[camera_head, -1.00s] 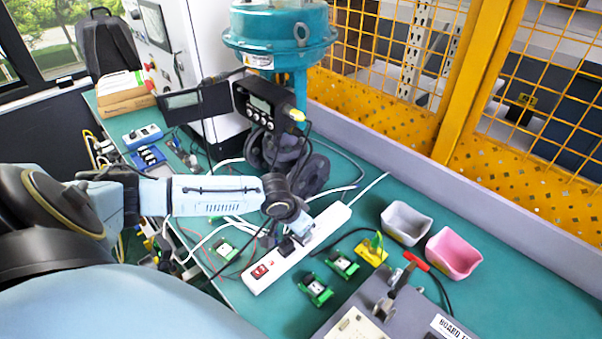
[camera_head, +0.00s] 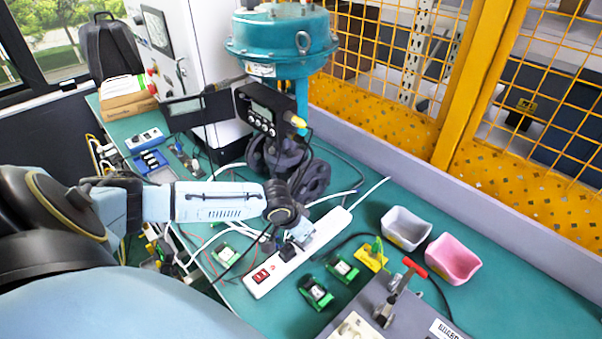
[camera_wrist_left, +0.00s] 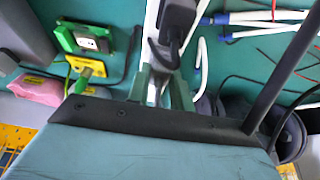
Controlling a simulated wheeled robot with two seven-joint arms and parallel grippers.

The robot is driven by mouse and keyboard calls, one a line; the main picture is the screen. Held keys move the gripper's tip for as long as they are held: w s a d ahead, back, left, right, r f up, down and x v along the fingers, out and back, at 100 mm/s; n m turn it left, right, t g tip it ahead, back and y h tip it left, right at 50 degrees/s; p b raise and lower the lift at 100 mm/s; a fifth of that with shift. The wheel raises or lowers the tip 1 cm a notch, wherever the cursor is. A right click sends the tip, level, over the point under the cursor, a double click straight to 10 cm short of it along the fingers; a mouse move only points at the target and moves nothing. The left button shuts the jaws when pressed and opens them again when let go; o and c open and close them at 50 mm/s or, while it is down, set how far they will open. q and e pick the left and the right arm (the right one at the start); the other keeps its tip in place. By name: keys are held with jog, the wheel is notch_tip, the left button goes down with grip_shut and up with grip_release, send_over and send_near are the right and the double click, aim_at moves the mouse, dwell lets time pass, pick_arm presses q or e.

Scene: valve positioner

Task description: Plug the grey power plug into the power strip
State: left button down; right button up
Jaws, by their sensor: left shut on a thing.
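The white power strip (camera_head: 268,277) lies diagonally on the green table, with a red switch at its near end. My left gripper (camera_head: 299,240) is over the middle of the strip, pointing down, and covers part of it. My right gripper is not in view.
Green socket modules (camera_head: 316,292) and a yellow one (camera_head: 373,256) sit right of the strip. A grey bin (camera_head: 405,229) and a pink bin (camera_head: 453,260) stand farther right. The valve positioner (camera_head: 262,112) stands behind the arm. Loose cables lie around the strip.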

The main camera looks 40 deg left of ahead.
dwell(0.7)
pick_arm(q)
jog(key=shift+p, duration=0.45)
jog(key=shift+f, duration=0.4)
dwell(0.4)
jog(key=shift+s+f, duration=0.15)
dwell(1.2)
jog(key=c, duration=1.2)
grip_release()
jog(key=shift+o, duration=0.6)
jog(key=shift+o, duration=1.2)
